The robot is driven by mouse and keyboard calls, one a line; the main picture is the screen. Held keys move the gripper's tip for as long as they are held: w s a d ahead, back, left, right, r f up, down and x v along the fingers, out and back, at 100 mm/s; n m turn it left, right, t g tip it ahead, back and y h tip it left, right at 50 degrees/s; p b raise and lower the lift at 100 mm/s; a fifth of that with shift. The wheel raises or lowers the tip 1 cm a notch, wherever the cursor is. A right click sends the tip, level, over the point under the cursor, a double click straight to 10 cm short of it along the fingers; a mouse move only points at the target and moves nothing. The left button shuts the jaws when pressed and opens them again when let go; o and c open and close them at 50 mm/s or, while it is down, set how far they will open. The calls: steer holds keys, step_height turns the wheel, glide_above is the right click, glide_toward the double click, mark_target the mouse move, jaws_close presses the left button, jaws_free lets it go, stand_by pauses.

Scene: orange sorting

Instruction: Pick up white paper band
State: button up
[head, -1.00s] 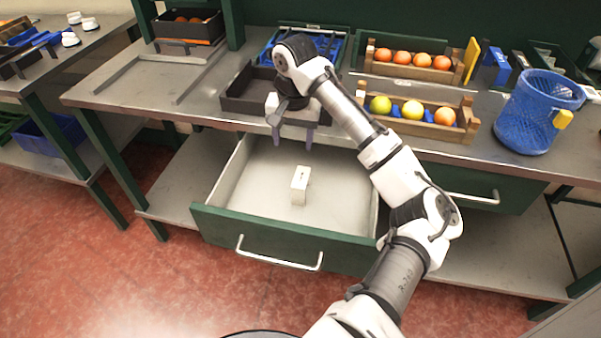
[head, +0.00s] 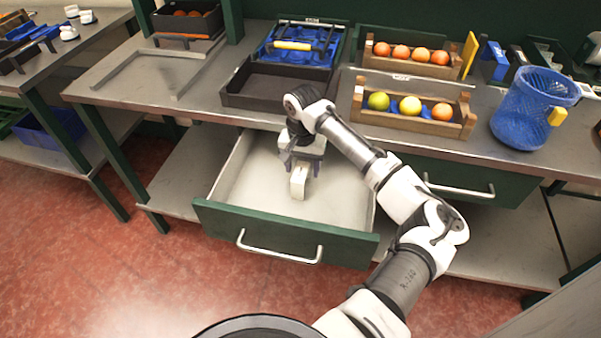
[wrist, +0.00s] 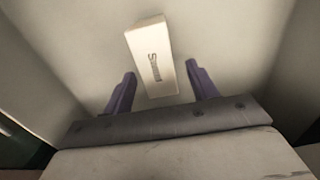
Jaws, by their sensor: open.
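The white paper band (head: 298,184) is a small white block-like piece standing in the open drawer (head: 335,207). In the wrist view the band (wrist: 151,55) shows dark lettering on its face. My gripper (head: 301,171) is inside the drawer, directly at the band. In the wrist view my gripper's purple fingers (wrist: 160,80) are open, one on each side of the band's near end. Gaps show between the fingers and the band. In the head view the gripper hides the band's rear part.
The drawer's green front (head: 285,236) with its handle faces the near side. Above it on the bench stand an empty black tray (head: 235,99), wooden crates of fruit (head: 412,121) and a blue mesh basket (head: 520,125). The drawer floor around the band is clear.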

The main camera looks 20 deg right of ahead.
steer(key=shift+f, duration=1.05)
steer(key=c, duration=1)
steer(key=shift+r, duration=0.1)
steer(key=shift+c, duration=0.2)
